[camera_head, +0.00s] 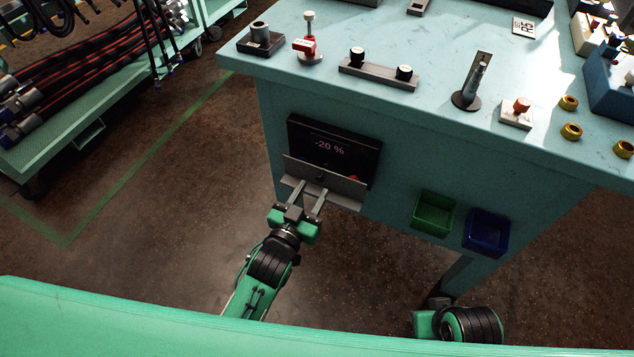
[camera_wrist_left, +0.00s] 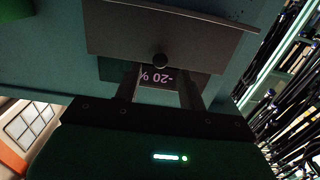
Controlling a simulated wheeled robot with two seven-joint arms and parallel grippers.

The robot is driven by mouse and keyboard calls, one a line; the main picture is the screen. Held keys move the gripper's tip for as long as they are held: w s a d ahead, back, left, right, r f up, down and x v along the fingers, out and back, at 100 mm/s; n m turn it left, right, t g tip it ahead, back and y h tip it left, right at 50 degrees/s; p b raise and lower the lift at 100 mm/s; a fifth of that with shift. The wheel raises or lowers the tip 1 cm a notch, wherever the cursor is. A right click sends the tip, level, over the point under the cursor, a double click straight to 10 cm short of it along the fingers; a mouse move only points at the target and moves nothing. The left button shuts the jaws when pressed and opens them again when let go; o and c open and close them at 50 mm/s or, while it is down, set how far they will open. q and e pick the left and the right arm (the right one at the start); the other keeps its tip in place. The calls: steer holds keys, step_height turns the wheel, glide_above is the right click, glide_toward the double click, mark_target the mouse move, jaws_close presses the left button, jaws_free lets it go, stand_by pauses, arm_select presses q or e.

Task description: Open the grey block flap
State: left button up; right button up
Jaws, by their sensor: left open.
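The grey flap (camera_head: 340,188) is a flat plate with a small dark knob (camera_head: 321,178), on the front of the teal bench below a black display reading "-20 %" (camera_head: 329,146). The flap also shows large at the top of the left wrist view (camera_wrist_left: 165,30), with the round knob (camera_wrist_left: 160,60) at its edge. My left gripper (camera_head: 308,190) is open at the flap, its two fingers reaching toward it on either side of the knob. I cannot tell whether they touch it. Part of my right arm (camera_head: 470,325) shows at the lower right; its fingers cannot be made out.
A green bin (camera_head: 433,214) and a blue bin (camera_head: 486,232) hang on the bench front, right of the flap. The bench top (camera_head: 440,115) holds several fittings and stands. Hose carts (camera_head: 90,125) stand at the left. The floor (camera_head: 165,190) between is clear.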

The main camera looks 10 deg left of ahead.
mark_target(319, 180)
arm_select(q)
steer(key=shift+x, duration=1.9)
steer(key=shift+c, duration=0.2)
jaws_close()
